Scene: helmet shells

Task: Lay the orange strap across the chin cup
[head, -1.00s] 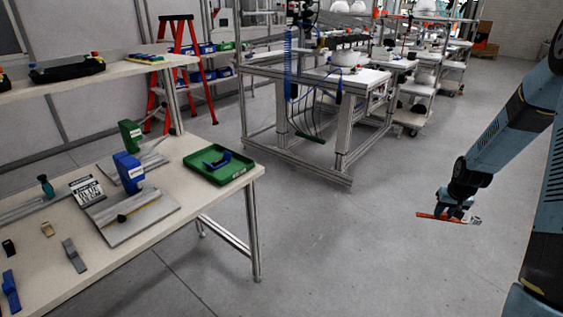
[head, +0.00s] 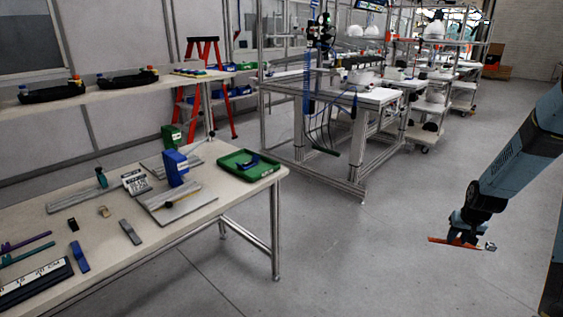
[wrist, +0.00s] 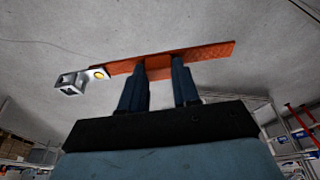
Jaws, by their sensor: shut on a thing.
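My gripper (head: 465,237) is shut on the orange strap (head: 447,242) and holds it in the air over open floor at the right, well away from the workbench. In the wrist view the strap (wrist: 212,53) lies crosswise between the two blue fingers of my gripper (wrist: 160,64). A silver buckle (wrist: 72,83) hangs at its left end, beside a round brass-coloured spot. A small blue curved piece (head: 248,162), which may be the chin cup, lies in the green tray (head: 270,170) at the workbench's right end. Its shape is too small to make out.
The workbench (head: 225,203) also bears blue and green upright fixtures on metal plates, a ruler (head: 36,284) and small tools. A red ladder (head: 227,105) stands behind it. Metal-framed benches (head: 362,185) stand beyond. Grey floor is clear between workbench and arm.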

